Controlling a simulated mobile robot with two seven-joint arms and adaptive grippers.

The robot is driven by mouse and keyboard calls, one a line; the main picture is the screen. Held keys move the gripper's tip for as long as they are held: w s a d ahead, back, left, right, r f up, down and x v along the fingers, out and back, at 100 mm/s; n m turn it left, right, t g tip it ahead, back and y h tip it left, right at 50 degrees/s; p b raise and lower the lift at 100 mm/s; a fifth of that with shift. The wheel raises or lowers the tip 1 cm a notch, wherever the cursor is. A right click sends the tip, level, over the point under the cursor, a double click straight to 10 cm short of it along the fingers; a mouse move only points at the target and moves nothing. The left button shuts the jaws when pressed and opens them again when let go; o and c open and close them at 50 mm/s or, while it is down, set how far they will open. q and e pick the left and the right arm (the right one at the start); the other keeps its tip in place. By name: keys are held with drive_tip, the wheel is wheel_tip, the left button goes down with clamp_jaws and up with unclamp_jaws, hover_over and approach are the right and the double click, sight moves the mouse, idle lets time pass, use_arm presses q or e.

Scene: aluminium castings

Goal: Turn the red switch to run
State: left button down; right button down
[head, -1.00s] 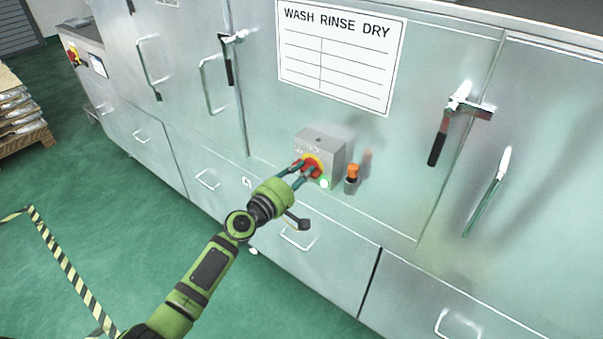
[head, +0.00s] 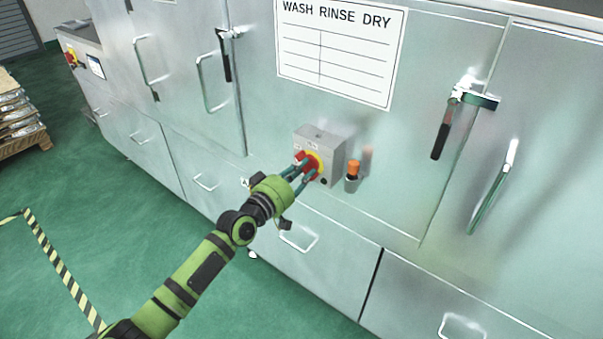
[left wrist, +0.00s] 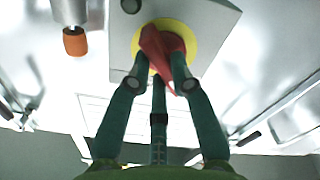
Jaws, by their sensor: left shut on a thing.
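The red switch (head: 306,168) sits on a yellow disc on the front of a small grey box (head: 328,148), fixed to the metal washer cabinet. My left gripper (head: 304,172) is shut on the switch's handle. In the left wrist view the red handle (left wrist: 158,48) stands slanted on the yellow disc (left wrist: 190,38), with the green-black fingers (left wrist: 156,80) around it. The small round lamp (head: 324,181) at the box's lower part looks dark. The box's lettering is too small to read surely and partly hidden. My right gripper does not show.
An orange-topped post (head: 353,171) stands out just right of the box. Door handles (head: 441,134) and drawer handles (head: 299,238) stick out from the cabinet (head: 400,200). Green floor (head: 110,240) lies open at the left.

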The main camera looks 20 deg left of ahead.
use_arm(q)
drive_tip(key=m, duration=0.4)
drive_tip(key=shift+m, duration=0.3)
drive_tip(key=shift+f+m, duration=0.1)
drive_tip(key=shift+m, duration=1.7)
drive_tip(key=c, duration=1.1)
unclamp_jaws()
drive_tip(key=shift+s, duration=0.1)
drive_tip(key=shift+s+f, duration=0.1)
drive_tip(key=shift+s, duration=0.15)
drive_tip(key=v, duration=1.1)
drive_tip(key=shift+s, duration=0.2)
drive_tip(key=shift+a, duration=0.1)
